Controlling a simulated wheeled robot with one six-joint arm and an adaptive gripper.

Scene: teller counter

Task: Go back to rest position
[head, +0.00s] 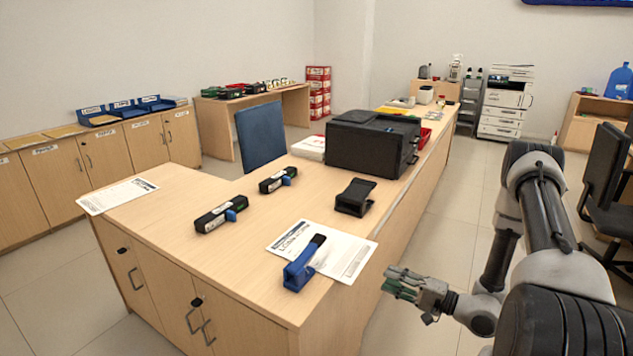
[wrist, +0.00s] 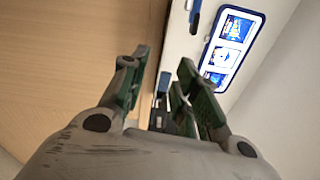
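My gripper (head: 403,283) is at the end of my arm at the right of the head view, beside the counter's front right edge and off the counter top. In the wrist view my gripper (wrist: 163,85) has its two green-padded fingers apart, with nothing between them. The wooden counter (head: 180,188) stands to its left. The nearest counter item is a blue stapler-like tool (head: 303,265) lying partly on a printed sheet (head: 345,255), apart from my gripper.
On the counter are a black box-like machine (head: 372,143), a small black holder (head: 354,197) and two black handheld devices (head: 221,214) (head: 278,180). A black office chair (head: 607,180) stands at the right. The tiled floor (head: 445,190) between is clear.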

